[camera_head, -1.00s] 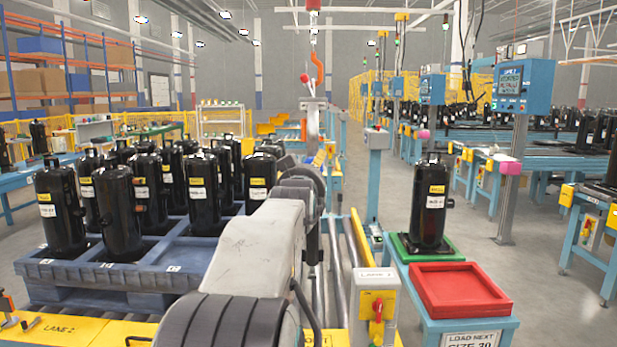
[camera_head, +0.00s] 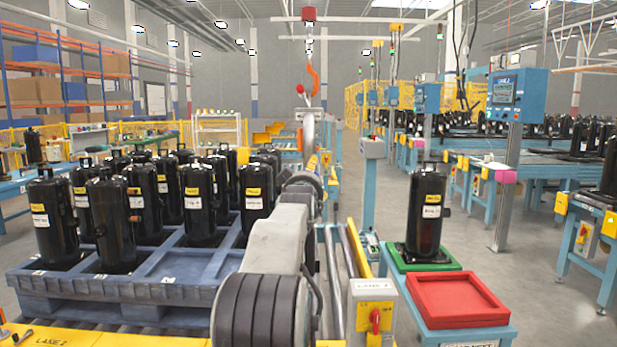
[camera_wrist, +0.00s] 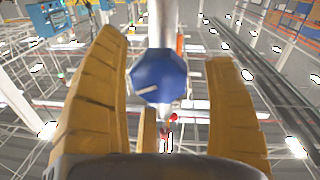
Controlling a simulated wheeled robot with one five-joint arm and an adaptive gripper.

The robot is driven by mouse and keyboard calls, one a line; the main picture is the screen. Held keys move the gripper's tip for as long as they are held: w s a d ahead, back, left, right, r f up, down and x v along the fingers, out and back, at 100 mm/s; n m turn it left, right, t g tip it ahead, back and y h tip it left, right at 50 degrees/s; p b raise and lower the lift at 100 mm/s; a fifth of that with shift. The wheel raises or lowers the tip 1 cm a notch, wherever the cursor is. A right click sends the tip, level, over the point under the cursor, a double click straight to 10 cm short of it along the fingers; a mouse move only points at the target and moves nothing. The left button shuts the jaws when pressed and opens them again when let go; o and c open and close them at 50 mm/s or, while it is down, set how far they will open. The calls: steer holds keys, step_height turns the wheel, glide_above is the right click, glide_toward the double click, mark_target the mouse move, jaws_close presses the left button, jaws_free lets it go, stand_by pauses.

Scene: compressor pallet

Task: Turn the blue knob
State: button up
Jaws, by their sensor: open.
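The blue knob (camera_wrist: 160,76) is a faceted cap with a pale mark, in the middle of the wrist view. It sits on a pale grey, shiny post (camera_wrist: 162,22). In the head view my gripper (camera_head: 321,160) is small and partly hidden behind my own arm, beside an upright grey part (camera_head: 309,135). I cannot make out the blue knob in the head view.
A blue pallet (camera_head: 150,292) with several black compressors stands at left. At right a red tray (camera_head: 455,295) and a green tray (camera_head: 395,256) with one compressor sit on a blue stand. A grey-yellow box with a red switch (camera_head: 375,320) stands in front. An orange hook (camera_head: 313,80) hangs above.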

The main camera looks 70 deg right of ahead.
steer(key=shift+w+d, duration=0.1)
steer(key=shift+d, duration=0.3)
steer(key=c, duration=1.2)
steer(key=shift+f, duration=0.15)
